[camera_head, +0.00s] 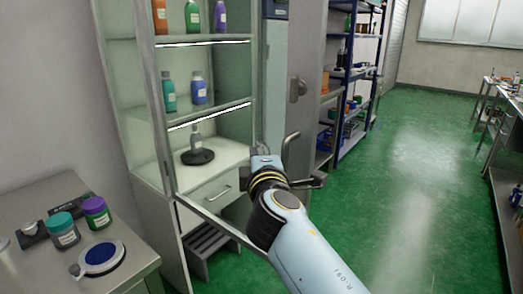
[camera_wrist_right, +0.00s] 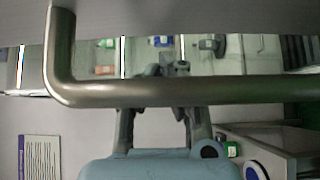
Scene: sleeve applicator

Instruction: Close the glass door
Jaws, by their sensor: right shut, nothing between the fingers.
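The glass door (camera_head: 305,50) has a grey stile with a latch (camera_head: 297,88) and stands at an angle in front of the cabinet (camera_head: 120,60). Its bent metal handle (camera_head: 291,140) sticks out low on the stile. The handle (camera_wrist_right: 190,91) crosses the right wrist view close to the camera. My right gripper (camera_head: 262,158) is shut and empty beside the handle. In the wrist view, the handle passes in front of its fingers (camera_wrist_right: 168,68); contact is unclear. My left gripper is not in view.
Bottles (camera_head: 198,88) and a dark-based item (camera_head: 197,156) stand on the cabinet shelves, above a drawer (camera_head: 210,193). A side counter (camera_head: 130,262) at lower left holds jars (camera_head: 63,230) and a blue dish (camera_head: 101,257). Green floor (camera_head: 410,170) is clear to the right.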

